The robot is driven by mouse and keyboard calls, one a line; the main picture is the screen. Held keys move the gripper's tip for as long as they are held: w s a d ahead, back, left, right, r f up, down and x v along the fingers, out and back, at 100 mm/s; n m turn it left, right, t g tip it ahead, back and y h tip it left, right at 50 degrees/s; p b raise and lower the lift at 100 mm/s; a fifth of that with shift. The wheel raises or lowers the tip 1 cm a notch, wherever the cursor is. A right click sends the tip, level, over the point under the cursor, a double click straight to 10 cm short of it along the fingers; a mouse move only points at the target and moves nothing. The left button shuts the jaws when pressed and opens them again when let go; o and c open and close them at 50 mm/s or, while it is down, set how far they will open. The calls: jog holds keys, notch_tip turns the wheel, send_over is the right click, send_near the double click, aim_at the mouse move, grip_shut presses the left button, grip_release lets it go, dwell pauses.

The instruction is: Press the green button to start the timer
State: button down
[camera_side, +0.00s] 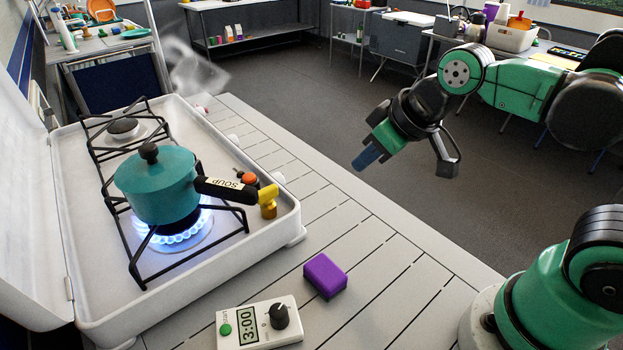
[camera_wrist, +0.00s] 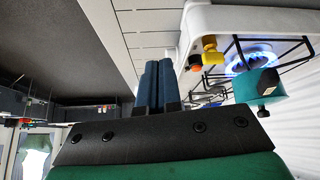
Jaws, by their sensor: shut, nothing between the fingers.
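The timer (camera_side: 259,323) is a white box lying on the slatted table near the front edge of the side view. I do not make out the timer in the wrist view.
A teal pot (camera_side: 157,185) labelled SOUP stands over a lit blue flame on the white camp stove (camera_side: 105,270). Its handle points right, near a yellow knob (camera_side: 268,201). A purple block (camera_side: 325,275) lies just right of the timer. The table slats (camera_side: 345,215) beyond are clear.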

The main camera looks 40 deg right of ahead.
jog(key=w+a+r+n+g+y, duration=0.1)
jog(key=a+r+n+g+y, duration=0.15)
jog(key=a+n, duration=0.65)
jog(key=n+g, duration=0.4)
jog(key=n, duration=0.3)
send_over(223, 330)
jog(key=d, duration=0.4)
jog(key=shift+a+f, duration=0.15)
jog(key=x, duration=1.2)
jog(key=shift+d+f, duration=0.3)
jog(key=shift+f, duration=0.75)
jog(key=shift+f, duration=0.1)
